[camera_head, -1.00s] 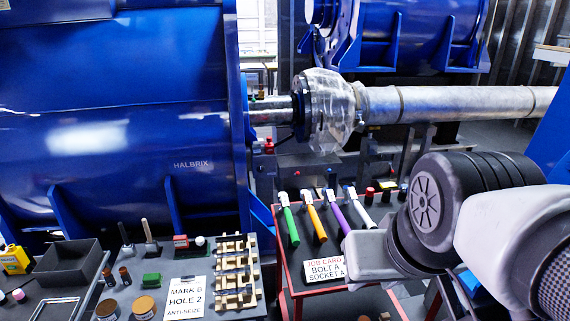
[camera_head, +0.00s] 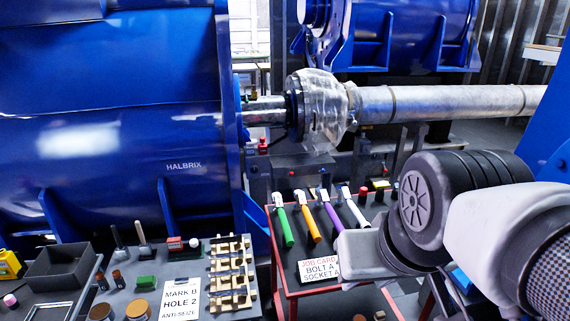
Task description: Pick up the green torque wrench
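The green torque wrench (camera_head: 286,227) lies on the red-edged cart (camera_head: 283,278), with its metal head toward the back. It is the leftmost in a row of wrenches. An orange one (camera_head: 311,223), a purple one (camera_head: 332,218) and a white one (camera_head: 355,210) lie to its right. My arm comes in from the right, and its pale end part (camera_head: 362,252) hangs over the cart, right of the green wrench. My gripper's fingers do not show, so its opening is hidden.
A job card (camera_head: 319,269) lies in front of the wrenches. A grey table at left holds a dark bin (camera_head: 62,266), a wooden rack (camera_head: 232,272), a sign (camera_head: 180,298) and jars. A large blue motor housing (camera_head: 110,150) stands behind. A shaft (camera_head: 440,102) runs across the back.

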